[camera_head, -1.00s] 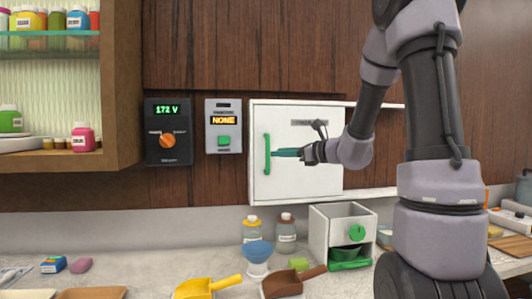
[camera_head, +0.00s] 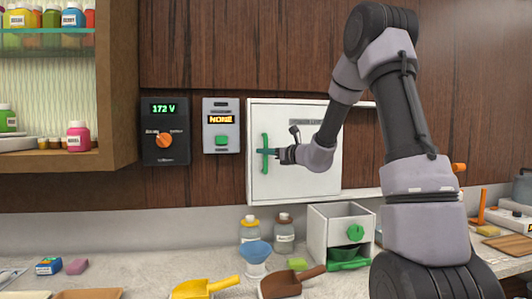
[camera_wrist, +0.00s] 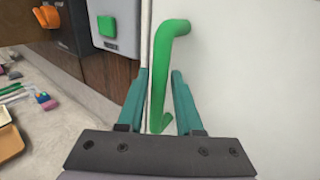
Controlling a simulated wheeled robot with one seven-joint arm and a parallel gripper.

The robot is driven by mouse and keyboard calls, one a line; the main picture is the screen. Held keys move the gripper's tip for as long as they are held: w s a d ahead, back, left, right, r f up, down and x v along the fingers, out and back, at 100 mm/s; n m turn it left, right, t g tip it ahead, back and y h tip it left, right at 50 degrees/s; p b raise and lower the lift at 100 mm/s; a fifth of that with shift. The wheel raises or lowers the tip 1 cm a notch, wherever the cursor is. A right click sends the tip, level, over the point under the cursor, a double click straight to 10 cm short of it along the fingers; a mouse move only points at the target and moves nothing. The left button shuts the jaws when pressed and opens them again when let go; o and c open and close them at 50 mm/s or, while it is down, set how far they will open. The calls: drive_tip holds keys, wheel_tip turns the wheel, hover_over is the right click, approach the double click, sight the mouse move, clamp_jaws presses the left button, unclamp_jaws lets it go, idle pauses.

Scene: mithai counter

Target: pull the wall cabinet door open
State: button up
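The white wall cabinet door (camera_head: 300,178) looks shut in the head view, with a green vertical bar handle (camera_head: 265,168) near its left edge. The handle (camera_wrist: 162,72) and the door (camera_wrist: 250,70) also show in the wrist view. My gripper (camera_head: 268,153) is at the handle, reaching in from the right. In the wrist view its two teal fingers (camera_wrist: 160,88) stand apart, one on each side of the handle's lower part. Gaps show between the fingers and the bar, so the gripper is open around the handle.
A grey panel with a green button (camera_head: 222,140) and a black dial box (camera_head: 165,135) are on the wall left of the cabinet. Below are jars (camera_head: 250,230), a white drawer box (camera_head: 325,232) and scoops (camera_head: 205,288) on the counter.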

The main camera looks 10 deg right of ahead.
drive_tip(key=shift+a, duration=0.1)
clamp_jaws()
idle(1.4)
